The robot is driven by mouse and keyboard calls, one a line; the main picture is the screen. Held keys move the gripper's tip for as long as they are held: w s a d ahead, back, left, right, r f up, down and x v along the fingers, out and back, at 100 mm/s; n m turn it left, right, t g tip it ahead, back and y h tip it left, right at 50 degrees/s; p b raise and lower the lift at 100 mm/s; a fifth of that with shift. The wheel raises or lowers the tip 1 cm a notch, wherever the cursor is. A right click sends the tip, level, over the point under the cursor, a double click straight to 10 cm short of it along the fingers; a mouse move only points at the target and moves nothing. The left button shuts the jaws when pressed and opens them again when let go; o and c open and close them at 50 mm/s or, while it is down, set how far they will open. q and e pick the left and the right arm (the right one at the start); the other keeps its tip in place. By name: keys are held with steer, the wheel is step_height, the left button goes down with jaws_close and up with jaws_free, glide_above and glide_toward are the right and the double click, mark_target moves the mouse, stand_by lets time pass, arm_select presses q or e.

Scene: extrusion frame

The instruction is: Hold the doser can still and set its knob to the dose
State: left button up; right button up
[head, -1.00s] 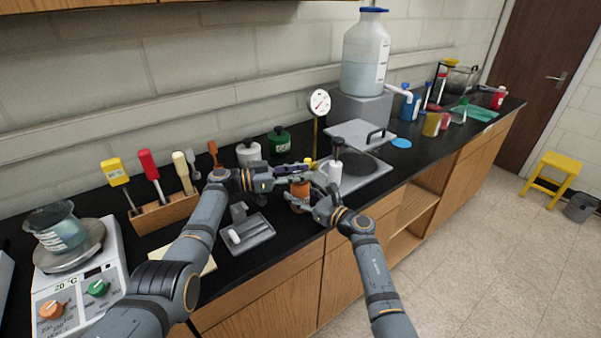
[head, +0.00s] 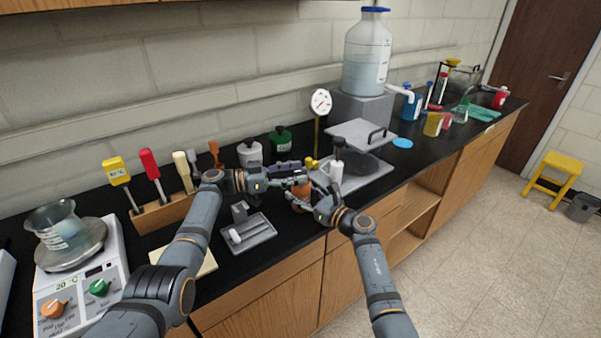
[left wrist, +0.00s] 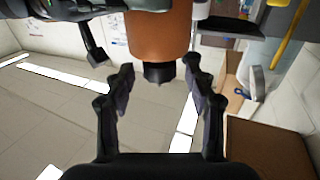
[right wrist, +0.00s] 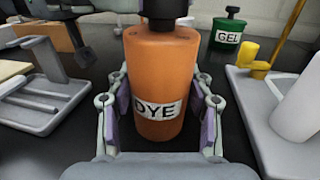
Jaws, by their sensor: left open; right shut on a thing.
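The orange doser can (right wrist: 163,80), labelled DYE, stands upright on the black bench in the right wrist view. It also shows in the head view (head: 302,190), partly hidden by my grippers. My right gripper (right wrist: 162,90) is shut on the can's body, one finger on each side. The can's black knob (left wrist: 158,73) shows in the left wrist view, which looks upside down. My left gripper (left wrist: 158,80) is open, with its fingertips on either side of the knob and gaps visible between them. The dose marks are not readable.
A white can (head: 249,154) and a green GEL can (right wrist: 228,33) stand behind. A grey tray (right wrist: 45,107) lies to the left. To the right is a metal plate (right wrist: 262,120) with a white cylinder (right wrist: 302,108). A dial gauge (head: 321,101) stands behind.

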arm_select(q)
steer(key=v, duration=1)
steer(key=shift+a, duration=0.15)
steer(key=s+d+r+n+g+y, duration=0.1)
steer(key=s+d+y, duration=0.15)
steer(key=s, duration=0.25)
steer(key=s+d+n+g+y, duration=0.1)
steer(key=s+d, duration=0.2)
steer(key=s, duration=0.3)
steer(key=w+d+n+t, duration=0.1)
steer(key=w+d+t, duration=0.1)
steer(key=w+t, duration=0.1)
steer(key=w+d+f+n+t, duration=0.1)
steer(key=w+d+t, duration=0.1)
steer(key=w, duration=0.4)
steer(key=w+d+n+t+y, duration=0.1)
steer(key=w+d+n+t, duration=0.1)
steer(key=w+t, duration=0.2)
steer(key=shift+w+f+t, duration=0.4)
steer(key=shift+t, duration=0.2)
